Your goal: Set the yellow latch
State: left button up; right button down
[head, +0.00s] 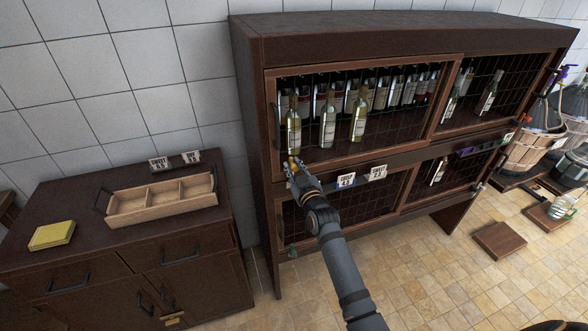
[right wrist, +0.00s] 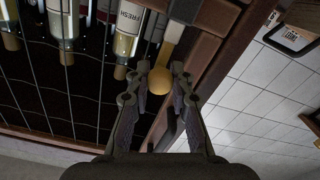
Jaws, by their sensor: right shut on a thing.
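The yellow latch shows in the right wrist view as a round yellow knob (right wrist: 160,81) on a short yellow bar, at the wooden frame of the dark cabinet (head: 350,37). My right gripper (head: 292,165) reaches the lower left corner of the cabinet's upper left door. In the right wrist view its two fingers (right wrist: 159,88) are shut on the latch knob, one on each side. In the head view the gripper hides most of the latch.
Bottles (head: 328,125) stand behind the upper left mesh door, close above my right gripper. Price cards (head: 346,181) sit on the rail to its right. At left, a low cabinet bears a wooden tray (head: 150,205) and a yellow pad (head: 52,235). Wicker-based demijohns (head: 527,150) stand far right.

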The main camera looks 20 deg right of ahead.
jog(key=c, duration=1.1)
grip_release()
jog(key=shift+r, duration=0.6)
jog(key=shift+c, duration=0.2)
jog(key=shift+f, duration=0.1)
jog(key=shift+s, duration=0.15)
jog(key=s, duration=1.1)
jog(key=shift+s+d, duration=0.2)
jog(key=shift+s, duration=0.1)
